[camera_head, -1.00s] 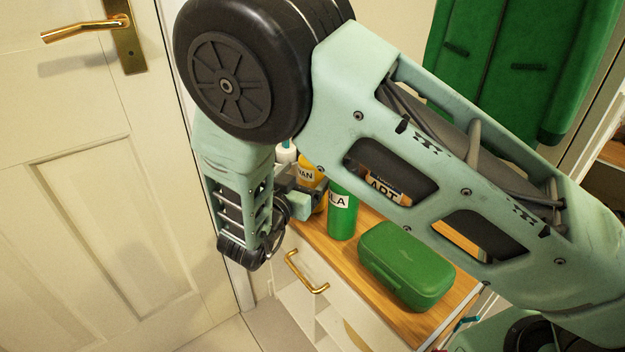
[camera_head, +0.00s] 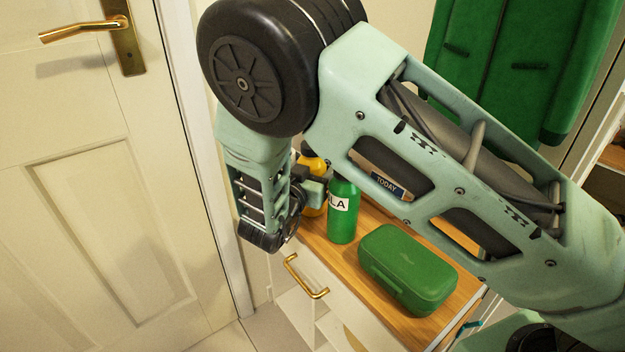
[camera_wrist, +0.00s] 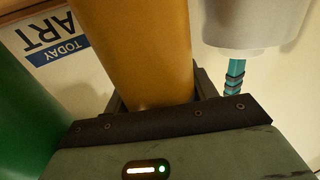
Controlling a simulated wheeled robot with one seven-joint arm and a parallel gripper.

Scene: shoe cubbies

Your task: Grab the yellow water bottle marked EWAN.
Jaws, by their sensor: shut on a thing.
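The yellow bottle (camera_head: 316,166) stands at the back left of the wooden top, partly hidden behind my gripper and arm. Its label is covered in the head view, so I cannot read a name now. My gripper (camera_head: 314,188) is shut around the bottle's side. In the wrist view the yellow bottle (camera_wrist: 140,45) sits between the two dark fingers of my gripper (camera_wrist: 160,98). I cannot tell whether it is lifted.
A green bottle (camera_head: 343,225) labelled with "LA" showing stands close on the right. A green lunch box (camera_head: 405,268) lies at the front right. A sign (camera_wrist: 58,48) reads "TODAY ART". A whitish object with a teal stem (camera_wrist: 240,25) is beside the yellow bottle.

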